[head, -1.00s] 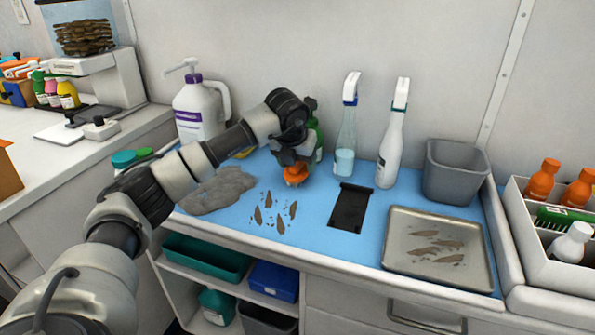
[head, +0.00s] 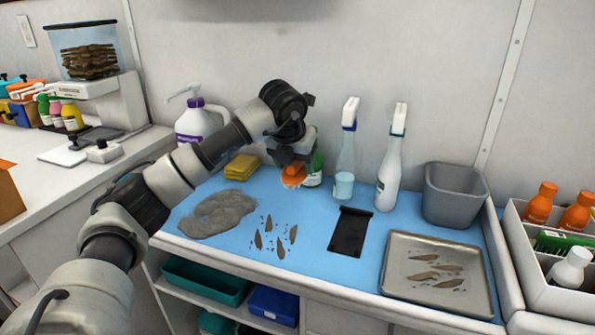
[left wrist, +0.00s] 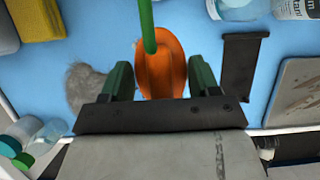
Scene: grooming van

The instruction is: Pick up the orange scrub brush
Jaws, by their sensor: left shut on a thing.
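The orange scrub brush (head: 292,179) is in my left gripper (head: 291,167), above the blue mat (head: 313,232) at the back middle. In the left wrist view the brush (left wrist: 160,72) lies between the two green fingers (left wrist: 160,82), which are shut on it. A green rod-like part crosses over the brush there; I cannot tell whether it belongs to the brush. The gripper hides part of the brush in the head view. My right gripper is not in view.
A green bottle (head: 315,168) stands close behind the gripper, with two spray bottles (head: 389,170) to the right. A yellow sponge (head: 241,167) and grey cloth (head: 217,213) lie left. A black strip (head: 351,232), metal tray (head: 397,249) and grey bin (head: 452,197) are right.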

